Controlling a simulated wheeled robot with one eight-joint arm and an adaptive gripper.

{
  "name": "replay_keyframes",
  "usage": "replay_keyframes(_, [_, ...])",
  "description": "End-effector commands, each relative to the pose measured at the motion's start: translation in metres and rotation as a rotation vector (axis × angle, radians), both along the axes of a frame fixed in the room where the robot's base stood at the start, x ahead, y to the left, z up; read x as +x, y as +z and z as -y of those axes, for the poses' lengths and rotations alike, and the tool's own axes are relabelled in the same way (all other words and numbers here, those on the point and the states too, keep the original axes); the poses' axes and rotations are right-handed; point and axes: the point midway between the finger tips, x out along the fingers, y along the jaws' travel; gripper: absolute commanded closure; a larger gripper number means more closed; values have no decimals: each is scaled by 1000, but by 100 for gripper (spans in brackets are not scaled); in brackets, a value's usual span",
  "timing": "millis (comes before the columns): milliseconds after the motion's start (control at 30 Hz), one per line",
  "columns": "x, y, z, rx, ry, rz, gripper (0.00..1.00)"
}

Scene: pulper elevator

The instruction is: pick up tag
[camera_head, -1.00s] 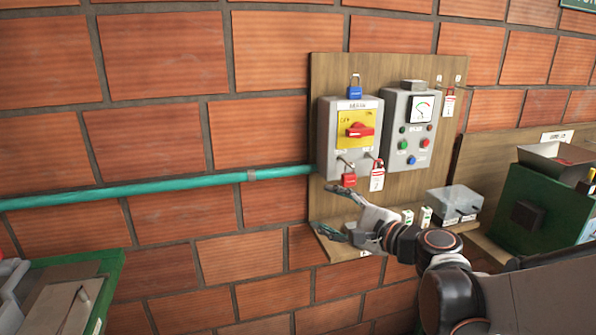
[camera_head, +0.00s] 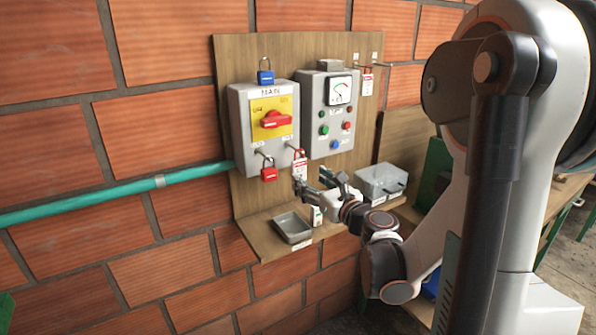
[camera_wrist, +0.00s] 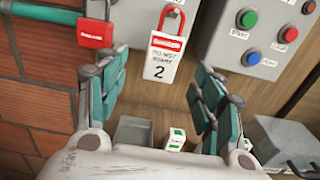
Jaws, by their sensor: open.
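A white tag with a red header (camera_head: 299,168) hangs on a hook below the main switch box. In the wrist view, the tag (camera_wrist: 161,62) faces the camera, reads "2" and hangs from a red shackle-like loop. My gripper (camera_head: 312,183) is open just in front of and slightly below the tag. In the wrist view its teal-padded fingers stand to the left and right of the tag, with gaps on both sides. Nothing is held. A second red-and-white tag (camera_head: 367,83) hangs at the board's upper right.
A red padlock (camera_head: 268,174) hangs left of the tag, near the left finger in the wrist view. The switch box (camera_head: 243,125) and button box (camera_head: 318,145) are above.

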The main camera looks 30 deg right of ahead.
Motion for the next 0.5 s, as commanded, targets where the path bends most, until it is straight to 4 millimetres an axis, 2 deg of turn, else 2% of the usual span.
replay_keyframes(100, [17,0,-1,-1,1,0,38])
replay_keyframes(367, [34,2,0,-1,0,0,38])
replay_keyframes(500, [55,6,2,-2,2,0,38])
